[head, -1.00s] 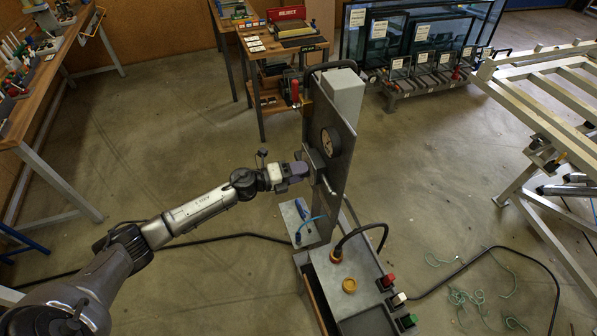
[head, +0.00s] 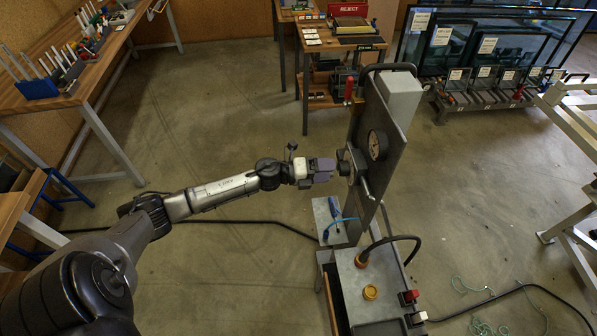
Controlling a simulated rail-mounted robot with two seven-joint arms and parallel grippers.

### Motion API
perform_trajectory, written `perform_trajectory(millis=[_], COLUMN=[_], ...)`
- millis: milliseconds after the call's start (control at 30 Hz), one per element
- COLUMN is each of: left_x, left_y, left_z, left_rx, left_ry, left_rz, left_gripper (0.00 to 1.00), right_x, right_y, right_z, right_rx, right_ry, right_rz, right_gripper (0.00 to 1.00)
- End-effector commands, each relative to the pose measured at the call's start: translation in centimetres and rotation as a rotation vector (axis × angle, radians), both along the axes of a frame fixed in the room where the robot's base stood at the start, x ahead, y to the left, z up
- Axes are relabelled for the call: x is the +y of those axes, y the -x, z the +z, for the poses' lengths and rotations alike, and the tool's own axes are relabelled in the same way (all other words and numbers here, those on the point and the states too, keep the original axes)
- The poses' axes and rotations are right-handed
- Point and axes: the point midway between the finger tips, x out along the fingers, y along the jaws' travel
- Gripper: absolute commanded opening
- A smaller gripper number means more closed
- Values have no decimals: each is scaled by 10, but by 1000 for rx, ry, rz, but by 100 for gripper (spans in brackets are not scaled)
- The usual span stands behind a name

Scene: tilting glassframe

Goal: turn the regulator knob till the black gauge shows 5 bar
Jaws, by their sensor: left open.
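The black-rimmed gauge (head: 378,145) with a pale dial sits on the upright grey panel (head: 391,168). Its needle is too small to read. The dark regulator knob (head: 344,163) sticks out of the panel's left side, lower than the gauge. My left gripper (head: 331,169) is open and just left of the knob, pointing at it, with a small gap that seems to part them. Its fingers show from the side, so the space between them is hidden. My right gripper is not in view.
A bent metal handle (head: 364,188) sticks out below the knob. The console (head: 350,285) below carries a yellow button (head: 370,292) and a thick black hose (head: 405,238). A workbench (head: 75,75) stands at the left. The floor between is clear except for a cable.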

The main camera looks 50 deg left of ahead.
Motion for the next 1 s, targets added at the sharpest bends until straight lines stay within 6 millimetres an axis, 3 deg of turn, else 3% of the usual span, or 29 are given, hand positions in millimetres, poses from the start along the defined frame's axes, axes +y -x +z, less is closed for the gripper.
perform_trajectory(millis=[200,500,1000], left_x=[20,40,49], left_y=[36,69,84], left_z=[1,5,7], left_rx=[2,1,-1], left_ry=[-1,-1,0], left_rz=[-2,-2,-2], left_gripper=[72,72,72], right_x=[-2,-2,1], right_y=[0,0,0], right_z=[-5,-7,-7], right_rx=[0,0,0], right_ry=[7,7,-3], right_rz=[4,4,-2], right_gripper=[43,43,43])
